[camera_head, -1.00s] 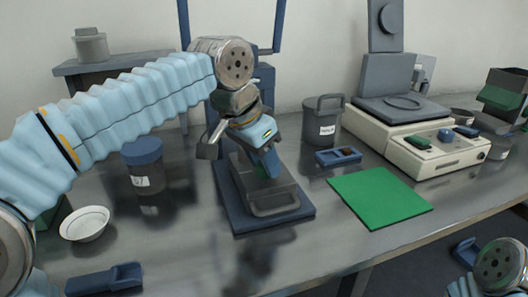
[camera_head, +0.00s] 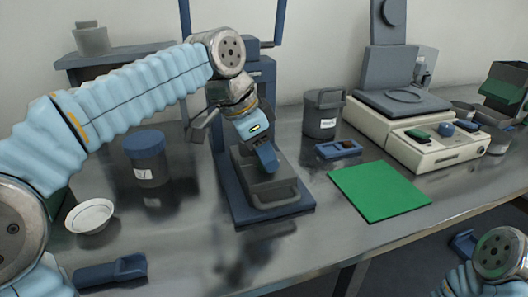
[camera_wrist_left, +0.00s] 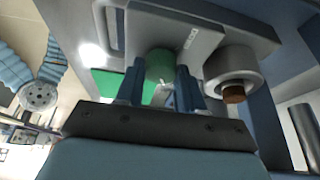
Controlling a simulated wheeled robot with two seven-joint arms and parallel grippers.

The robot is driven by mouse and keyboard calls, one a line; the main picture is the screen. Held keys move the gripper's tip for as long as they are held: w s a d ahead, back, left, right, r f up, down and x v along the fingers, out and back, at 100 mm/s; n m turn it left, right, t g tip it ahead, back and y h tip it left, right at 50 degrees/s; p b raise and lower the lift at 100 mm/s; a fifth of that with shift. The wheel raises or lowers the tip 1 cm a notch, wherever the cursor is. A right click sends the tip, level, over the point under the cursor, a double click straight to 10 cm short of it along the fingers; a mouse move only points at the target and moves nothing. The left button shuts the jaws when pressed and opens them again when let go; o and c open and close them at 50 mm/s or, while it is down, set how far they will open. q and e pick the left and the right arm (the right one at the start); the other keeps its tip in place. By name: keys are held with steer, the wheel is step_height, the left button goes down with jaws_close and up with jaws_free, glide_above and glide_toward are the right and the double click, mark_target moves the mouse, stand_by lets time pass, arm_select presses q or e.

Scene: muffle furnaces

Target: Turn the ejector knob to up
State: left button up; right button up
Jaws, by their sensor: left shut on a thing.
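My left gripper (camera_head: 267,158) points down and forward at a blue-and-grey press-like device (camera_head: 304,205) near the middle of the table. In the left wrist view its two blue fingers (camera_wrist_left: 160,88) stand on either side of a round green knob (camera_wrist_left: 160,64) and are shut on it. The knob sits on the device's grey body, and in the head view it is hidden behind the fingers. No up mark is readable on it. My right gripper (camera_head: 463,243) is only partly in view at the lower right, off the table, and its opening is unclear.
A grey cylinder with a brown centre (camera_wrist_left: 233,93) sits close to the right finger. A blue-lidded jar (camera_head: 146,160) and a white bowl (camera_head: 91,215) stand left. A grey lidded canister (camera_head: 322,116), a green mat (camera_head: 378,190) and a beige instrument (camera_head: 430,150) are right.

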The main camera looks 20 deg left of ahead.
arm_select(q)
steer(key=o, duration=1)
steer(key=shift+o, duration=0.2)
steer(key=v, duration=1.3)
steer(key=shift+r, duration=0.35)
steer(key=shift+s+a, duration=0.1)
